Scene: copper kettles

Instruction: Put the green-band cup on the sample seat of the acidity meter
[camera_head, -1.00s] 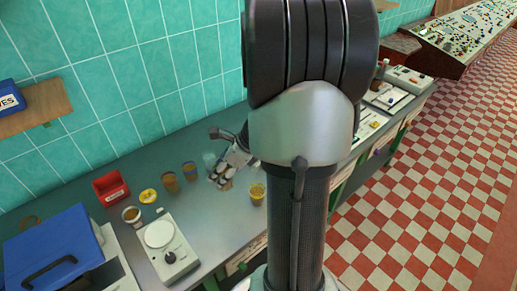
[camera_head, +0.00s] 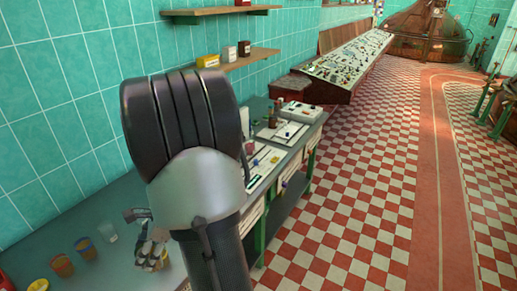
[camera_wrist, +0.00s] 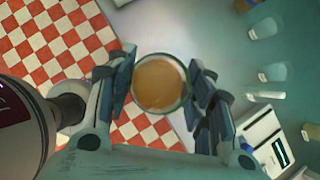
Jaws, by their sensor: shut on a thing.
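A cup (camera_wrist: 160,83) of amber liquid with a greenish rim sits between the fingers of my gripper (camera_wrist: 160,88) in the wrist view, seen from above. My gripper is shut on it. In the head view my gripper (camera_head: 152,252) is over the near end of the bench, low in the picture; the held cup is hard to make out there. White instruments with knobs stand farther along the bench, one (camera_head: 285,132) in the head view and one (camera_wrist: 262,142) at lower right in the wrist view. I cannot tell which is the acidity meter, and no sample seat is clear.
Two amber cups, one with an orange band (camera_head: 62,265) and one with a blue band (camera_head: 86,248), and a clear cup (camera_head: 109,233) stand left of my gripper. My arm hides the middle of the bench (camera_head: 125,195). The checkered floor (camera_head: 340,200) at right is clear.

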